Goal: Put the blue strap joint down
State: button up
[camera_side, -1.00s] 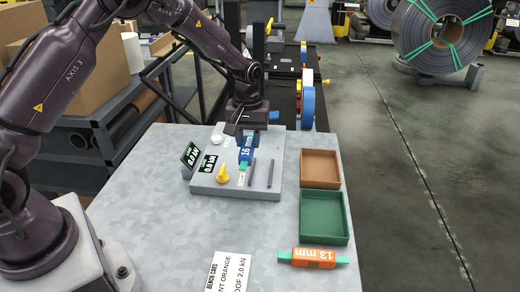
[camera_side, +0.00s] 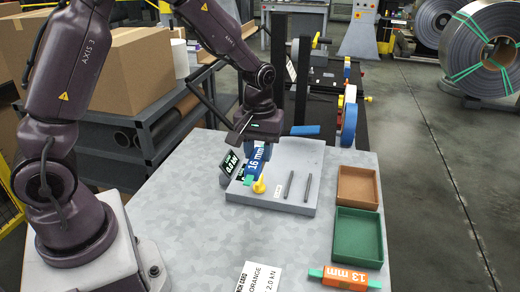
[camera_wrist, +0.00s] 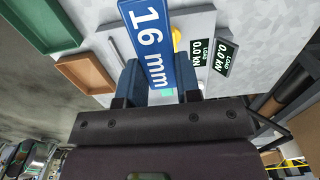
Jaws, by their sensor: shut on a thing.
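My gripper is over the back left part of the grey test plate (camera_side: 312,165). The joint's lower end hangs near the yellow knob (camera_side: 260,185); I cannot tell whether it touches anything. An orange strap joint (camera_side: 345,277), labelled "13 mm", lies at the table's front right.
A green tray (camera_side: 358,237) and a brown tray (camera_side: 357,187) stand empty on the right. Two dark rods lie on the plate. A printed card (camera_side: 258,279) lies in front; the table between is clear.

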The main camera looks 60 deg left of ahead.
jog(key=shift+d+f, duration=0.25)
jog(key=shift+d, duration=0.1)
notch_tip(320, 180, down, 3)
jog(key=w+d+m, duration=0.1)
jog(key=w+d, duration=0.1)
jog(key=d, duration=0.1)
jog(key=n, duration=1.3)
send_over(349, 235)
notch_tip(349, 235, down, 4)
jog(key=shift+r+n, duration=0.25)
jog(key=shift+n, duration=0.55)
jog(key=shift+f, duration=0.1)
jog(key=shift+f, duration=3.95)
jog(key=shift+f, duration=0.25)
